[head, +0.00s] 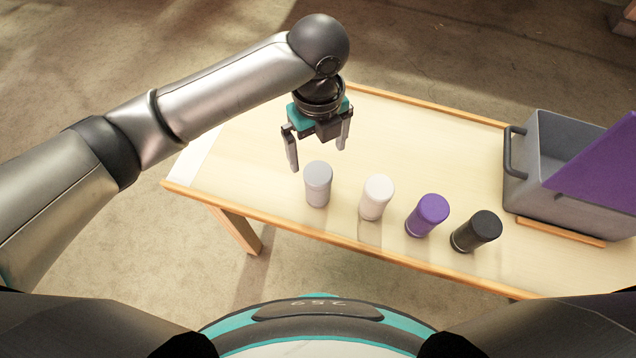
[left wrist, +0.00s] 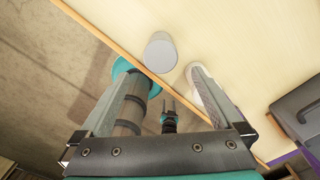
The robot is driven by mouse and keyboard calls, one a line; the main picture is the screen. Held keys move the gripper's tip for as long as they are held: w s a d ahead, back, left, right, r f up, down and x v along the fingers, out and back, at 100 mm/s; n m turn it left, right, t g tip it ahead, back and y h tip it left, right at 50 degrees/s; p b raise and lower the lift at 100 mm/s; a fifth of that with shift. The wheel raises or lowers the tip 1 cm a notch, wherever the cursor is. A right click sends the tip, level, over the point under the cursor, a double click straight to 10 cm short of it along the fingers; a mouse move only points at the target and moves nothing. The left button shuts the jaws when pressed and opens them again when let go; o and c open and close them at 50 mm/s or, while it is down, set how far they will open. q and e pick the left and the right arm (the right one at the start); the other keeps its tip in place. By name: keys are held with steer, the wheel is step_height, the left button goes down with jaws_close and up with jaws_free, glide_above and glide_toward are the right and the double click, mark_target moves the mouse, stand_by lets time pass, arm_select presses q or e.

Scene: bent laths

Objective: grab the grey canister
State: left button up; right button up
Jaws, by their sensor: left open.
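The grey canister (head: 317,184) stands upright on the table, leftmost in a row of canisters in the head view. My left gripper (head: 317,158) is open and empty, fingers pointing down, above and a little behind the grey canister. In the left wrist view the grey canister (left wrist: 160,53) shows ahead of the fingertips, near the table's edge, and the open left gripper (left wrist: 165,90) has nothing between its fingers touching it.
A white canister (head: 376,197), a purple canister (head: 427,215) and a black canister (head: 476,232) stand to the right of the grey one. A grey bin (head: 530,185) with a purple panel (head: 600,165) stands at the table's right. The table (head: 425,140) is clear behind the row.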

mark_target(318, 173)
arm_select(q)
step_height(318, 173, down, 8)
steer(key=shift+b, duration=0.7)
step_height(318, 173, down, 5)
steer(key=shift+f+b, duration=0.1)
steer(key=shift+b, duration=0.6)
steer(key=c, duration=1.5)
steer(key=shift+c, duration=0.3)
steer(key=shift+w+r, duration=0.1)
steer(key=shift+r, duration=0.15)
